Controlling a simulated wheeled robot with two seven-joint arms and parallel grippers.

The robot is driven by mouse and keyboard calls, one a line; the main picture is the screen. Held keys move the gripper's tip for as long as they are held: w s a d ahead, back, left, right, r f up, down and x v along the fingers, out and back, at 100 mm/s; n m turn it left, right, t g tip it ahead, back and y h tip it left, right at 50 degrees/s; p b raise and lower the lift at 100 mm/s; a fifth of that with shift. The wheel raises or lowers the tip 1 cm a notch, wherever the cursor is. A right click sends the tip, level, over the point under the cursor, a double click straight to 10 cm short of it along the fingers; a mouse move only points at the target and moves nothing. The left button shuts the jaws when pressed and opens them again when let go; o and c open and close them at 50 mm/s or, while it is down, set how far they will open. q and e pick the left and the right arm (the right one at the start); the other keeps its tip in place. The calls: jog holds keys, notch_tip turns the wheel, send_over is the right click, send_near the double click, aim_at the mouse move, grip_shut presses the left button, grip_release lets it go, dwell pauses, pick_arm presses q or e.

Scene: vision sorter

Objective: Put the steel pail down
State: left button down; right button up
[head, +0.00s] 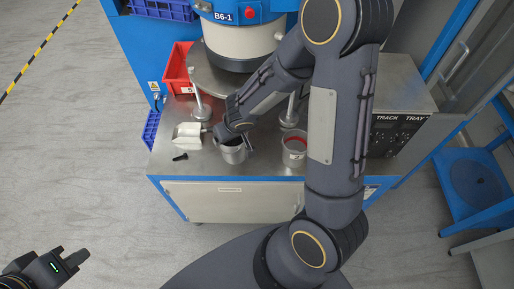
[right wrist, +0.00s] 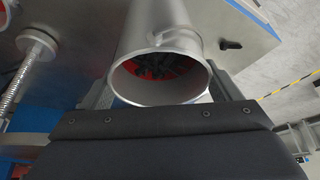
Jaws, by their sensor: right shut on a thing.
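The steel pail (head: 233,154) is a small grey cylinder over the front left of the steel bench. My right gripper (head: 229,135) is shut on it. In the right wrist view the pail (right wrist: 160,57) sits between the two fingers (right wrist: 163,92), its round mouth facing the camera, with red and dark stuff inside. I cannot tell whether its base touches the bench. My left gripper (head: 72,258) is open and empty over the floor at the lower left.
A second pail with red in it (head: 294,149) stands to the right on the bench (head: 262,160). A red bin (head: 180,72), the sorter (head: 238,45) and a control box (head: 397,100) stand behind.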

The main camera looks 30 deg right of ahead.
jog(key=s+d+r+m+h+b, duration=0.2)
jog(key=d+r+m+b, duration=0.25)
jog(key=b, duration=0.65)
jog(key=s+r+m+b, duration=0.2)
jog(key=s+b, duration=0.5)
jog(key=s, duration=0.3)
jog(key=w+d+f+b, duration=0.1)
jog(key=w+d+f, duration=0.2)
jog(key=w+f, duration=0.9)
jog(key=shift+w+d+f, duration=0.3)
jog(key=shift+w+f, duration=0.1)
jog(key=shift+w, duration=0.2)
jog(key=shift+f+b, duration=0.1)
jog(key=shift+b, duration=0.25)
